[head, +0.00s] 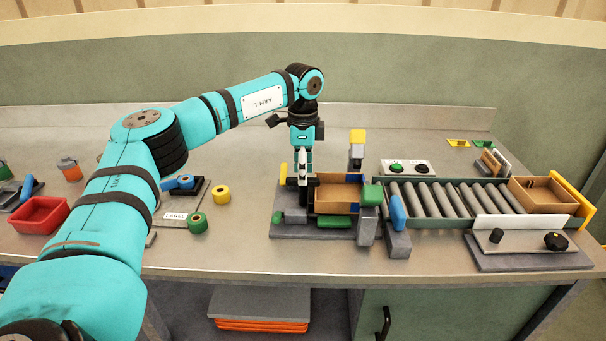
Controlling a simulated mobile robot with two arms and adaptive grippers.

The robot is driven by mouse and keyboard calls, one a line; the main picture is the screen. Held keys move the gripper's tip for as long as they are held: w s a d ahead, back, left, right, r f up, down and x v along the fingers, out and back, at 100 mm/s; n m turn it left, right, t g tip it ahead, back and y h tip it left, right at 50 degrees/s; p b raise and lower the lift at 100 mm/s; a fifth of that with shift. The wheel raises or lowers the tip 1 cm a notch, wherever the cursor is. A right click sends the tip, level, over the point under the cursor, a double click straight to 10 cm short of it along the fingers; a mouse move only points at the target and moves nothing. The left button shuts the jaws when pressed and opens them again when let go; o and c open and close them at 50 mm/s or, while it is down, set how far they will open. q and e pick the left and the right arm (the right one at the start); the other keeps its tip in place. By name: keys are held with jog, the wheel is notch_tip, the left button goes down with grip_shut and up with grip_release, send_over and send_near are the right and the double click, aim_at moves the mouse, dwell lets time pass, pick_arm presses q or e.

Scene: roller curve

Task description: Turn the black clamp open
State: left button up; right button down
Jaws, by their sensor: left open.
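My left gripper (302,172) points down over the left side of a grey fixture (328,233) in the middle of the bench. It is open. Directly below its fingertips is a small black part with a bar and a post, which looks like the black clamp (303,194). It stands beside the left wall of a brown box (338,193) in the fixture. The gripper partly hides the clamp, and I cannot tell whether they touch or which way the clamp is turned. My right gripper is not in view.
Yellow, green and blue parts surround the fixture, with a tall yellow-topped post (357,148) behind it. A roller conveyor (460,212) runs to the right, with another brown box (543,195). Tape rolls (197,223) and a red bin (39,214) are at left.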

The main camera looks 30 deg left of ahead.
pick_arm(q)
jog(key=shift+f, duration=0.95)
jog(key=shift+c, duration=0.2)
grip_shut()
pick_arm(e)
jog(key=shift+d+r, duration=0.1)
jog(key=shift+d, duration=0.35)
